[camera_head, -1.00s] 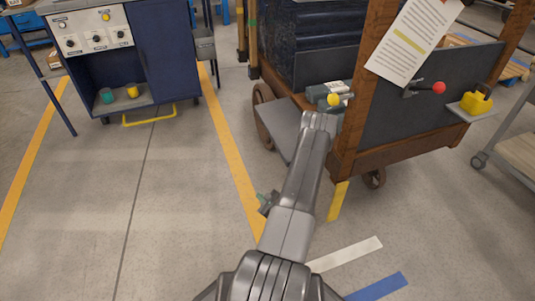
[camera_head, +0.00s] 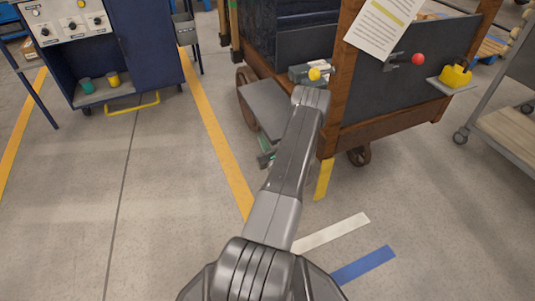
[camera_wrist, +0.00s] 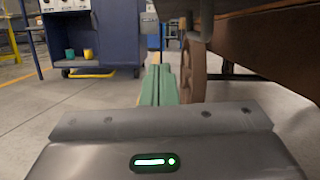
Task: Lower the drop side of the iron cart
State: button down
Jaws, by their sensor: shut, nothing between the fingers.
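The iron cart has a brown frame (camera_head: 350,75) and dark grey panels, with spoked wheels below. A flat grey plate (camera_head: 268,106) juts out from its left side, beside a wheel (camera_head: 243,84); I cannot tell whether it is the drop side. A grey latch-like box with a yellow knob (camera_head: 314,74) sits above it. A lever with a red knob (camera_head: 418,59) is on the front panel. My gripper (camera_wrist: 160,70) has green fingers, shut and empty, low beside the wheel (camera_wrist: 193,70). In the head view its green part shows near the plate's lower edge, partly behind my arm.
A yellow object (camera_head: 455,77) sits on a small shelf at the cart's right. A blue control cabinet (camera_head: 140,45) stands at the left and a grey-framed trolley (camera_head: 505,130) at the right. The floor between the cabinet and cart is clear, with a yellow line (camera_head: 218,140).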

jog(key=shift+w+a+r+b, duration=0.25)
jog(key=shift+w+r, duration=0.1)
jog(key=shift+r, duration=0.4)
jog(key=shift+w+a+r+b, duration=0.1)
jog(key=shift+w+r+b, duration=0.1)
jog(key=shift+w+r, duration=0.4)
jog(key=shift+w+a+r+b, duration=0.15)
jog(key=shift+a+r+b, duration=0.1)
jog(key=shift+r, duration=0.65)
